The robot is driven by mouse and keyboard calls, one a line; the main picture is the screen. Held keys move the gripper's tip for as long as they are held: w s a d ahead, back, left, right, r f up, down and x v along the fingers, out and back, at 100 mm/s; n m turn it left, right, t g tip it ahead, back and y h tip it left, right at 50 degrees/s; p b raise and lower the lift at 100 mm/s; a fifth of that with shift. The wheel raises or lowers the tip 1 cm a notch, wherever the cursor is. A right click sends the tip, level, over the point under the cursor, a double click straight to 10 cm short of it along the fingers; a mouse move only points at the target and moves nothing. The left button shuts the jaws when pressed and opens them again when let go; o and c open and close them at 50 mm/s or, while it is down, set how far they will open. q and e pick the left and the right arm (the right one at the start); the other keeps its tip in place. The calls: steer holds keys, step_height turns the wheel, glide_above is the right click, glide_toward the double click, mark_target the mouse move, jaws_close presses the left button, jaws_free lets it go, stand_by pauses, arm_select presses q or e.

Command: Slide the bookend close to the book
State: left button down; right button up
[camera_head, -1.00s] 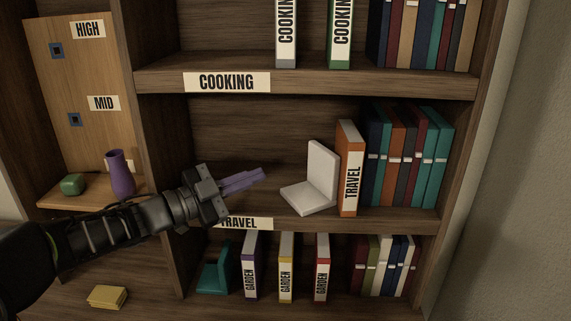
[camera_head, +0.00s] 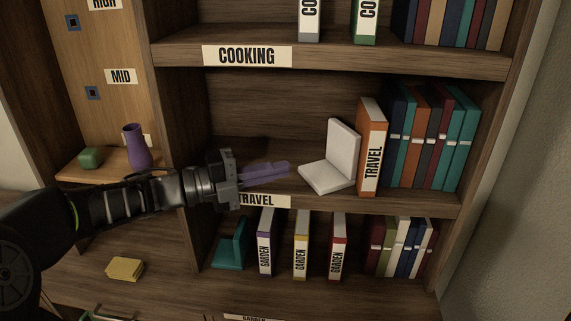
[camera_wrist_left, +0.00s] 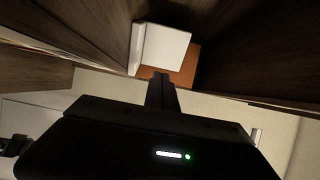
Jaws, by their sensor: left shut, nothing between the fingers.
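A white L-shaped bookend (camera_head: 341,153) stands on the travel shelf, its flat base toward the left and its upright plate on the right. An orange book labelled TRAVEL (camera_head: 371,148) stands upright just right of the bookend, close against its plate as far as I can see. My left gripper (camera_head: 286,169) is shut and empty, with its purple fingers pointing right, a little left of the bookend's base and apart from it. In the left wrist view the bookend (camera_wrist_left: 163,47) lies beyond the fingers, with the orange book (camera_wrist_left: 188,65) behind it. My right gripper is not in view.
Several books (camera_head: 430,135) stand right of the orange book. The shelf (camera_head: 405,207) has a front lip with a TRAVEL label. A side wall (camera_head: 184,125) bounds it on the left. A teal bookend (camera_head: 232,245) and garden books stand below. A purple vase (camera_head: 136,147) is at far left.

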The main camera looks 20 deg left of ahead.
mark_target(337, 151)
arm_select(q)
steer(key=p+x, duration=0.1)
steer(key=x, duration=0.7)
steer(key=shift+r+p, duration=0.1)
steer(key=shift+p, duration=0.2)
steer(key=w, duration=0.1)
steer(key=w+p, duration=0.1)
steer(key=w, duration=0.1)
steer(key=shift+w+d, duration=0.25)
steer(key=shift+d, duration=0.15)
steer(key=shift+w, duration=0.5)
